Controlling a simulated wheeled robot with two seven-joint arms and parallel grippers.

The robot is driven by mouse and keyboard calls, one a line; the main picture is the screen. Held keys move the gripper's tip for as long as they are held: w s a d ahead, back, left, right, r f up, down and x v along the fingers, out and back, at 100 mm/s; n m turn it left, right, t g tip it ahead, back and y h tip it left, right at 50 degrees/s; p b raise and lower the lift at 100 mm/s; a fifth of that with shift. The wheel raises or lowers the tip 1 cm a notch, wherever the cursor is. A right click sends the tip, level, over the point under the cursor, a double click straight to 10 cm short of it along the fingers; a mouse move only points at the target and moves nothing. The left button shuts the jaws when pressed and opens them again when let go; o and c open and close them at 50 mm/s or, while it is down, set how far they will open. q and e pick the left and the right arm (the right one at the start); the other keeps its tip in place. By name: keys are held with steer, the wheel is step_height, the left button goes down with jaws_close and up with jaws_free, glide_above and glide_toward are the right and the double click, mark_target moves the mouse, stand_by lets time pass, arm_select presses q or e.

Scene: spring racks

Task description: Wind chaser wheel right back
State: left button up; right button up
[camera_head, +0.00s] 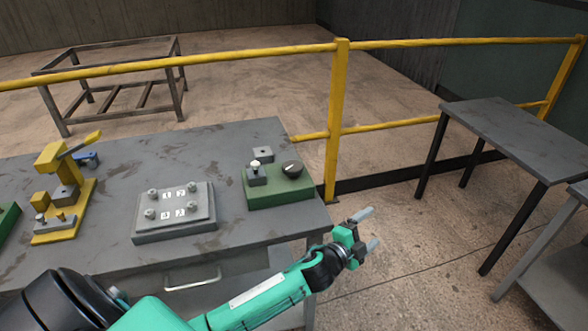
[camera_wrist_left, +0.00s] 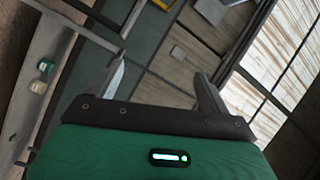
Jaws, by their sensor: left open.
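A small grey block with a pale knob (camera_head: 256,173) sits on the box's left. My left gripper (camera_head: 369,229) is open and empty, past the table's right edge, to the right of and nearer than the green box, and apart from it. Its two fingers also show in the left wrist view (camera_wrist_left: 160,78), with nothing between them. My right gripper is not in view.
A grey plate with several posts (camera_head: 174,211) and a yellow lever press (camera_head: 66,190) stand left on the grey table (camera_head: 225,150). A yellow railing (camera_head: 338,120) runs behind. Another table (camera_head: 525,135) stands at right. Floor between the tables is clear.

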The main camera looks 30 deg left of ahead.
arm_select(q)
steer(key=d+r+m+h, duration=0.3)
steer(key=r+m+h, duration=0.15)
steer(key=r, duration=0.25)
steer(key=d+r+m+h, duration=0.3)
steer(key=r+m, duration=0.2)
steer(key=r, duration=0.2)
steer(key=m+g+y, duration=1.3)
steer(key=m+g, duration=0.4)
steer(key=m, duration=0.6)
glide_toward(293, 165)
steer(key=shift+n+h, duration=0.25)
step_height(293, 165, down, 9)
steer(key=shift+w+a+r+p, duration=0.15)
steer(key=shift+p, duration=0.15)
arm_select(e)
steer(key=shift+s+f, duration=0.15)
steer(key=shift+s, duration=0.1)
